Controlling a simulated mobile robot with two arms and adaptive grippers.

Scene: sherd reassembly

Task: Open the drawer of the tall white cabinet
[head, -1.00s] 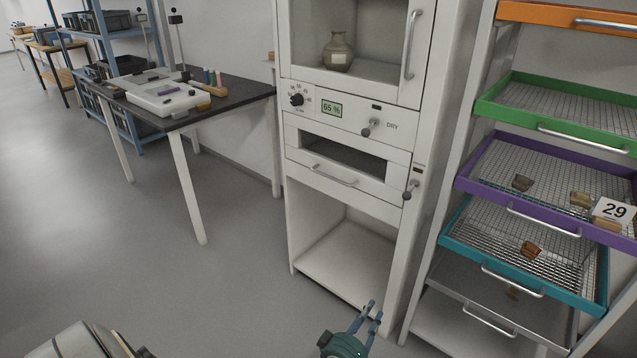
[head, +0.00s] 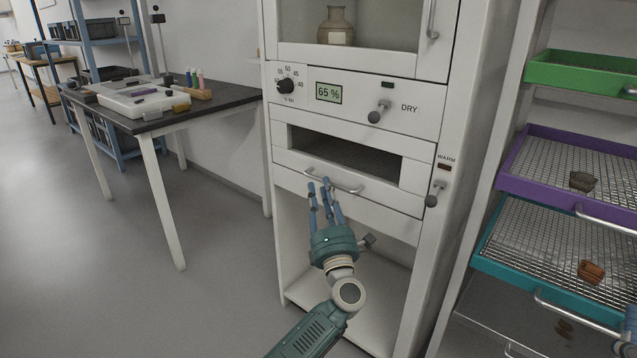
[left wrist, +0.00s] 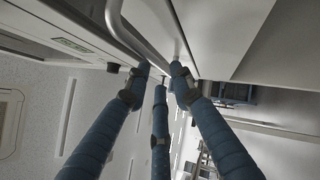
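The tall white cabinet (head: 455,110) stands in the middle of the head view. Its drawer (head: 385,209), with a slot-shaped opening in its front, looks shut, flush with the cabinet. A curved metal handle (head: 345,188) is on the drawer front. My left gripper (head: 323,186) reaches up from below, its blue fingertips at the left part of this handle. In the left wrist view the handle (left wrist: 135,35) runs down towards the gap between the fingertips (left wrist: 161,70). The fingers are apart; contact with the handle is unclear.
A knob (head: 379,113) sits above the drawer and another knob (head: 435,194) to its right. A rack with purple (head: 560,190) and teal (head: 548,277) mesh trays stands close on the right. A dark-topped table (head: 225,97) stands left. The floor before the cabinet is open.

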